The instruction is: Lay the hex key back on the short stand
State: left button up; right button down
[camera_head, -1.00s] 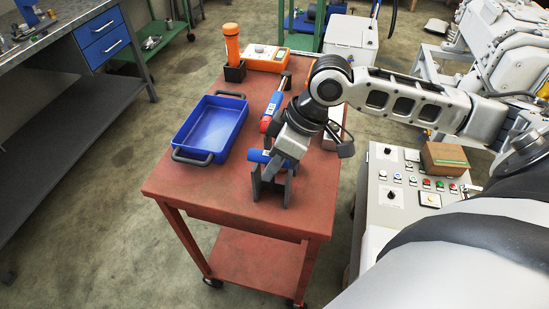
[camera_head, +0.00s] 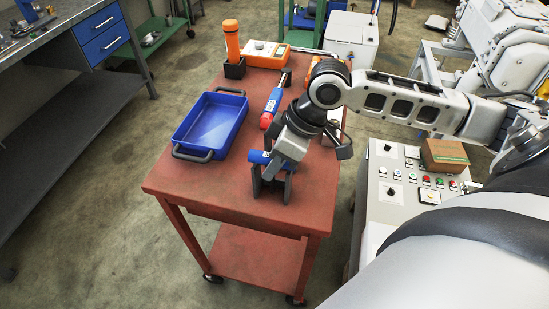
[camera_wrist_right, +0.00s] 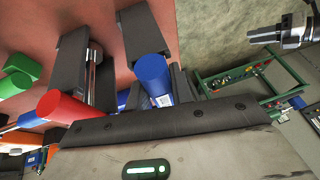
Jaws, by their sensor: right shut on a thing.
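The hex key shows as a blue handle (camera_head: 258,157) at the near end of the red cart. My right gripper (camera_head: 284,160) is shut on it from above. The handle sticks out to the left of the jaws, and the rest of the key is hidden by the gripper. The short stand (camera_head: 257,183), with dark upright plates, is directly below. I cannot tell whether the key touches it. In the right wrist view the blue handle (camera_wrist_right: 152,75) is close to the jaws, among dark plates. My left gripper is out of view.
A blue tray (camera_head: 183,139) lies left on the cart (camera_head: 215,188). A blue tool with a red end (camera_head: 266,122) lies behind the gripper. A control panel (camera_head: 385,215) stands right.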

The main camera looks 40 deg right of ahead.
jog(key=shift+f, duration=0.2)
dwell(0.5)
jog(key=shift+c, duration=1.8)
grip_release()
jog(key=shift+r, duration=0.25)
jog(key=shift+r, duration=0.8)
jog(key=shift+r, duration=0.1)
jog(key=shift+r, duration=3.4)
